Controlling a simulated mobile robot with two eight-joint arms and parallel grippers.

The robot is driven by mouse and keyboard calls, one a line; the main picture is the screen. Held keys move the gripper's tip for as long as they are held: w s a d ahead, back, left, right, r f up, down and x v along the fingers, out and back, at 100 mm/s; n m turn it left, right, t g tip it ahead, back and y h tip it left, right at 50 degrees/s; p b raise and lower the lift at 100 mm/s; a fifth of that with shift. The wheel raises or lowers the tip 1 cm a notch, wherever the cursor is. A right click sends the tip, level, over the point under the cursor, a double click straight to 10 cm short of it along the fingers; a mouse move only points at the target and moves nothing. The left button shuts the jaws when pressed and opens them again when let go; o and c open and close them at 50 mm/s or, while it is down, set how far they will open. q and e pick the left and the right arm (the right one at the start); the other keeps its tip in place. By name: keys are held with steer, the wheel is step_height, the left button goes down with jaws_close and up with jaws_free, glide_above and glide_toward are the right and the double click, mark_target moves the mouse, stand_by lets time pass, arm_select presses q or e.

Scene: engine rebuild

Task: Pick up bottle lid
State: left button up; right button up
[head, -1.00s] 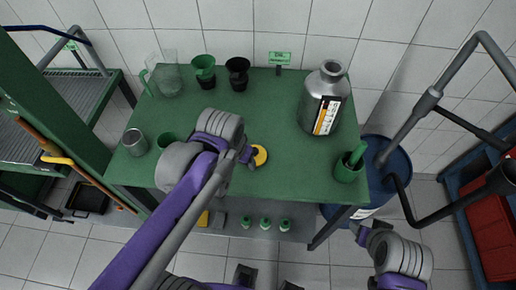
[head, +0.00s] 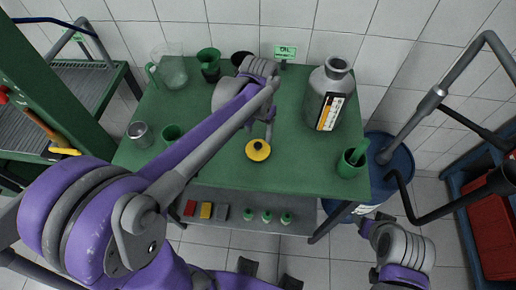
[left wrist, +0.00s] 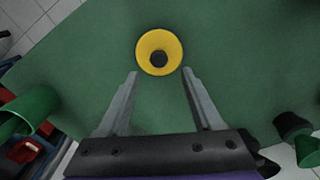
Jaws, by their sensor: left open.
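The bottle lid, a yellow disc with a dark centre knob (head: 258,150), lies on the green table (head: 228,180) near its front middle. It also shows in the left wrist view (left wrist: 159,53), just beyond my fingertips. My left gripper (head: 269,132) is above the table on the far side of the lid; in the left wrist view its two fingers (left wrist: 160,75) are spread wide with nothing between them. A large grey metal bottle (head: 328,92) stands upright at the table's right back. My right gripper (head: 364,225) is off the table at lower right; its jaws are too small to read.
A blue drum (head: 396,170) stands right. Table around the lid is clear.

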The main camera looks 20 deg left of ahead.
mark_target(258, 145)
arm_select(q)
steer(key=f, duration=0.5)
steer(key=shift+s, duration=0.35)
steer(key=shift+r, duration=0.1)
jaws_close()
